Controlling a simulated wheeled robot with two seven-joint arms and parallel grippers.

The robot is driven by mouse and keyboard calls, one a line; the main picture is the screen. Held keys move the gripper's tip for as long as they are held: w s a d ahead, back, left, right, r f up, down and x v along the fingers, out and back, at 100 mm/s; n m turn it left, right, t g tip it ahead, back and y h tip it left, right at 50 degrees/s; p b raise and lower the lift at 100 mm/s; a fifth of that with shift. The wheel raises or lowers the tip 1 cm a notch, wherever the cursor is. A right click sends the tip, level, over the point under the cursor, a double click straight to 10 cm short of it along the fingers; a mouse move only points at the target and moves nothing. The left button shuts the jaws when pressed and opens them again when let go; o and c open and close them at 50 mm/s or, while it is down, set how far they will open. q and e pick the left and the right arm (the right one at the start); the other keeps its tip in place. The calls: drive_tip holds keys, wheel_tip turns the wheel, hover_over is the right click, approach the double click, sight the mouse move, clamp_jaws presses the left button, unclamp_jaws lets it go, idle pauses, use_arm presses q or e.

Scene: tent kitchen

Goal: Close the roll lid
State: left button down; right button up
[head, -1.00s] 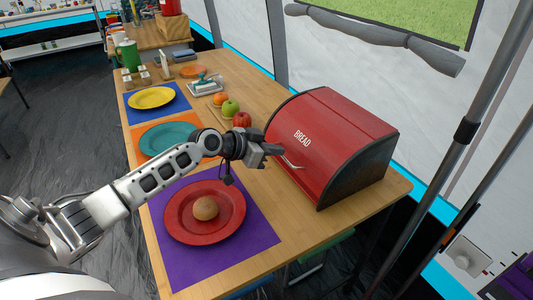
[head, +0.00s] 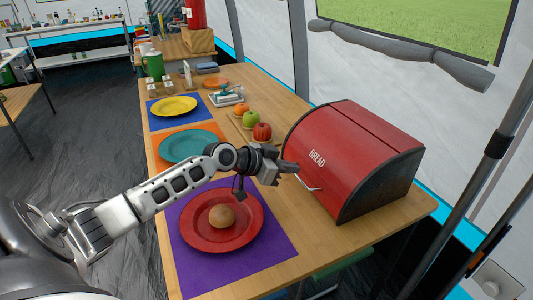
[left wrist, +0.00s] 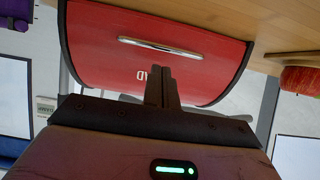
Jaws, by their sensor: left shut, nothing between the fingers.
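The red bread box (head: 352,160), marked "BREAD", stands at the right end of the wooden table. Its red roll lid (head: 325,172) covers the curved front, with the silver handle (head: 308,185) low near the table; I see no opening. My left gripper (head: 291,168) is shut and empty just in front of the lid, beside the handle. In the left wrist view the lid (left wrist: 100,50) appears upside down, with the handle (left wrist: 172,48) beyond my shut fingertips (left wrist: 161,72). I cannot tell whether the fingertips touch the lid. My right gripper is not in view.
A red plate (head: 243,235) with a bun (head: 221,217) lies on a purple mat below my left arm. A teal plate (head: 187,147) and a yellow plate (head: 174,106) lie farther back. Several fruits, including a red apple (head: 262,131), sit left of the box. Tent poles stand at right.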

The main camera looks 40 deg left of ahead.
use_arm(q)
drive_tip(key=v, duration=1)
drive_tip(key=shift+s+a, duration=0.2)
drive_tip(key=shift+s, duration=0.2)
